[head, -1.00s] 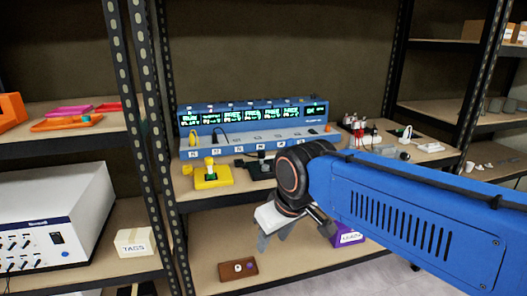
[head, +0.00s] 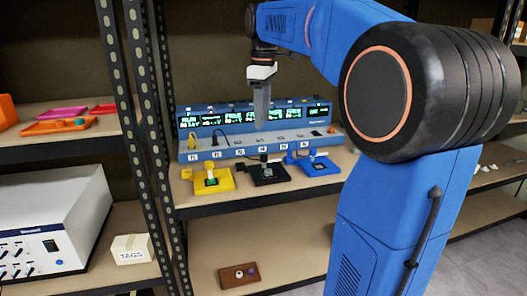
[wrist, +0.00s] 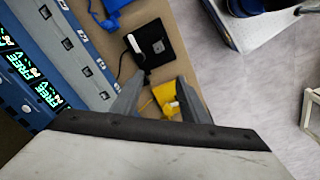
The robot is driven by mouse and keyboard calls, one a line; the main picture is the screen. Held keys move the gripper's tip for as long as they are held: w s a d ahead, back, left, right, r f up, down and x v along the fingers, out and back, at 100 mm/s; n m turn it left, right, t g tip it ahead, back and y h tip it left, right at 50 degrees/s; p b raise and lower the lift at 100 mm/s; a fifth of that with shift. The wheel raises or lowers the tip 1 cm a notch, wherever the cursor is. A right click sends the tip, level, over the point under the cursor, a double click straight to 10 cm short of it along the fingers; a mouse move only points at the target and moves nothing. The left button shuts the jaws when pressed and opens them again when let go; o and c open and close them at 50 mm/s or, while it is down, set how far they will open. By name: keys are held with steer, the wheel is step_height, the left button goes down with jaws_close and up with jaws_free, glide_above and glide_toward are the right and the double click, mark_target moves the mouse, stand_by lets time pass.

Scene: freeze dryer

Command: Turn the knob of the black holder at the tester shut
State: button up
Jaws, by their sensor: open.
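The black holder (head: 270,175) lies flat on the shelf board in front of the blue tester (head: 215,143), between the yellow holder (head: 213,182) and the blue holder (head: 319,166). A dark upright part, seemingly its knob (head: 264,158), stands at its back edge. In the wrist view the black holder (wrist: 158,52) shows a small grey square, with a pale bar (wrist: 133,43) at its side. My gripper (head: 262,126) points down, open and empty, above the black holder and in front of the tester's displays. The yellow holder (wrist: 167,97) shows between the fingers in the wrist view.
Black shelf posts (head: 158,130) stand to the left. A brown tray (head: 238,276) with small pieces is on the lower shelf, and a TAGS box (head: 131,248) is at lower left. Cables run from the tester. The space above the holders is clear.

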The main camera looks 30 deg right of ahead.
steer(key=n, duration=0.1)
glide_toward(264, 155)
steer(key=shift+g, duration=0.4)
step_height(264, 155, down, 9)
steer(key=shift+w+d+r, duration=0.1)
steer(key=shift+w+r, duration=0.1)
stand_by(0.3)
jaws_close()
